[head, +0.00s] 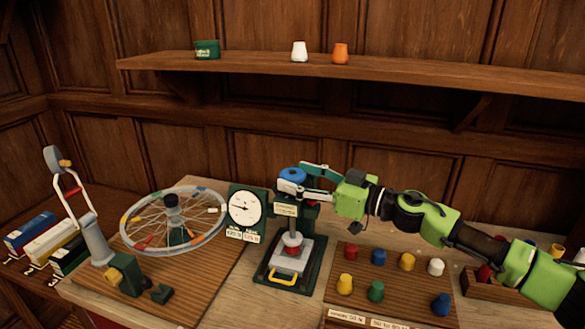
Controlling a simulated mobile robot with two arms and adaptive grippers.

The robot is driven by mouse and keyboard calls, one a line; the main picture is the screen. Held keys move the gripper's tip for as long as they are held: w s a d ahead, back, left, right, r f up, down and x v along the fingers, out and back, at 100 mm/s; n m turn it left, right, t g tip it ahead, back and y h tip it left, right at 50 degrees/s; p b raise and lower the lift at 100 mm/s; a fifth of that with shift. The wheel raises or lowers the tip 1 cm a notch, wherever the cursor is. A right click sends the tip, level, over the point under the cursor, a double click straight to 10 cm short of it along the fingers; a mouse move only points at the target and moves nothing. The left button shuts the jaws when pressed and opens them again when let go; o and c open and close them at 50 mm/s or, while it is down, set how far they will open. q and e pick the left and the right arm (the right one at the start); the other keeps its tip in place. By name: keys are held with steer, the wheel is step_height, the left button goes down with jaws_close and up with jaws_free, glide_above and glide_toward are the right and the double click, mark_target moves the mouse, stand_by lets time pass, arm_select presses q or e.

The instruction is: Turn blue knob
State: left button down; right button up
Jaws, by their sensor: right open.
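The blue knob (292,174) sits on top of a dark green press-like device (284,208) with a round white dial (244,208) on its left. A red part (293,243) stands on the device's grey plate below. My right gripper (303,178) reaches in from the right at knob height. Its fingers are apart, one behind the knob and one in front of it. I cannot tell whether either finger touches the knob. My left gripper is out of view.
A wooden board (392,290) with several coloured pegs lies right of the device. A spoked wheel (174,220) stands on a board to the left, near books (50,240). A shelf (400,69) above holds small cups.

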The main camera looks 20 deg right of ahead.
steer(key=shift+x, duration=0.95)
steer(key=c, duration=1.1)
steer(key=shift+c, duration=0.2)
